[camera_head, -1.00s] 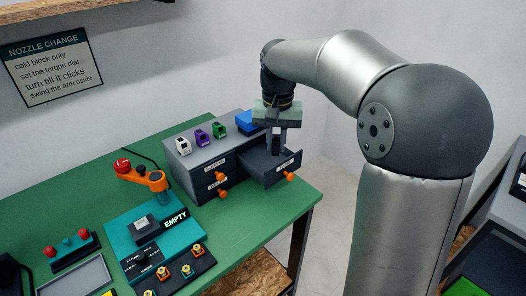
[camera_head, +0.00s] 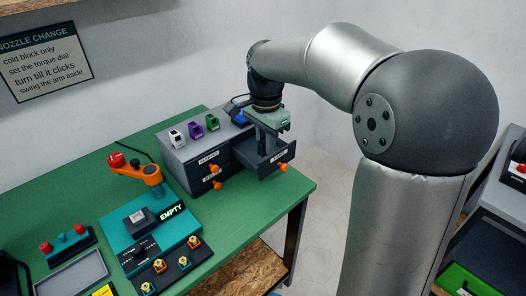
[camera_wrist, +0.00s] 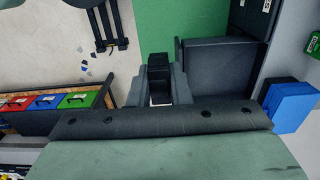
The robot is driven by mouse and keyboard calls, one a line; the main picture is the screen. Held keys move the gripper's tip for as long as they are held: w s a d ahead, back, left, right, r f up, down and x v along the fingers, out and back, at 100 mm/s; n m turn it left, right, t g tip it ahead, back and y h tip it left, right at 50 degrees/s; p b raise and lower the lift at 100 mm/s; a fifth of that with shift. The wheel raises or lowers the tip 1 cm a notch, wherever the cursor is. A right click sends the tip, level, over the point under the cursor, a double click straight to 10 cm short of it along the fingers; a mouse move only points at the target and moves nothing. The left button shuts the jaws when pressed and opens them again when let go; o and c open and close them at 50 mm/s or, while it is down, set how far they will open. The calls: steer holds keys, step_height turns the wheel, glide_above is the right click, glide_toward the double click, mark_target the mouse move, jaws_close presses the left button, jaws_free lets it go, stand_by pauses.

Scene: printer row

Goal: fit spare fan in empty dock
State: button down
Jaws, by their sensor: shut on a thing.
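My gripper (camera_head: 270,137) points down at the open dark drawer (camera_head: 284,155) of the grey cabinet. In the wrist view its fingers (camera_wrist: 157,97) are shut on a dark block (camera_wrist: 158,70); I cannot tell for sure that this is the spare fan. The drawer also shows in the wrist view (camera_wrist: 222,60), beside the fingers, its visible floor bare. A teal station (camera_head: 128,238) on the green table carries an "EMPTY" label (camera_head: 171,213) beside a small dark grey block with a pale top (camera_head: 138,216); whether this is the dock is unclear.
White (camera_head: 177,137), purple (camera_head: 196,131), green (camera_head: 212,122) and blue (camera_head: 238,117) modules stand on the cabinet, the blue close to my gripper. An orange swing arm with a red knob (camera_head: 150,175) stands behind the teal station. The green table (camera_head: 240,215) is clear in front of the cabinet.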

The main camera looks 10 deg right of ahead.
steer(key=w+f+p, duration=0.1)
steer(key=w+f, duration=0.1)
steer(key=w, duration=0.1)
steer(key=w+d+f+p, duration=0.1)
steer(key=w+f, duration=0.2)
steer(key=w, duration=0.1)
steer(key=w+d+f+p, duration=0.1)
steer(key=w+f, duration=0.2)
steer(key=w, duration=0.1)
steer(key=shift+w+f, duration=0.2)
steer(key=shift+w, duration=0.05)
steer(key=f, duration=0.1)
steer(key=f+p, duration=0.1)
steer(key=f, duration=0.1)
steer(key=shift+w+f, duration=0.15)
steer(key=shift+w, duration=0.25)
steer(key=shift+f, duration=0.15)
steer(key=shift+f, duration=0.1)
steer(key=shift+f+b, duration=0.15)
steer(key=shift+b, duration=0.2)
steer(key=c, duration=1.3)
jaws_free()
steer(key=shift+c, duration=0.2)
